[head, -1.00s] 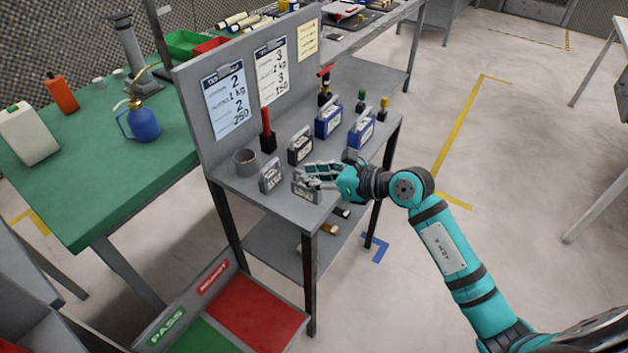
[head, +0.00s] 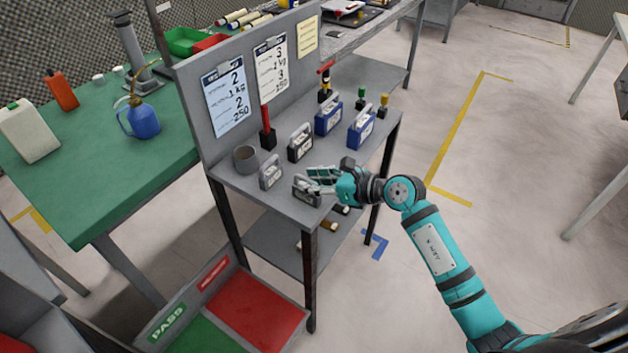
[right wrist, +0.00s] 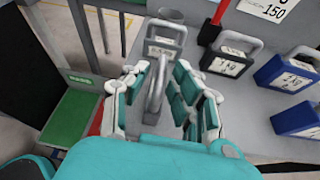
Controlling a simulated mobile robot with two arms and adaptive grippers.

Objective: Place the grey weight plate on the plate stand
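A grey block-shaped weight with a loop handle (head: 306,193) stands near the front edge of the grey bench. Its handle (right wrist: 156,88) rises between the fingers in the right wrist view. My right gripper (head: 322,181) is at this weight. Its fingers (right wrist: 158,95) are spread on both sides of the handle, with gaps showing. A second grey weight (head: 270,173) stands just to the left; it also shows beyond the handle in the right wrist view (right wrist: 163,42). I cannot make out a flat grey plate or a clear plate stand. My left gripper is out of view.
On the bench (head: 236,186) stand a grey cup (head: 246,158), a dark weight (head: 300,145), blue weights (head: 361,130) and a red-handled post (head: 267,135). A label board (head: 214,118) rises behind. A red and green tray (head: 262,308) lies below. Floor to the right is clear.

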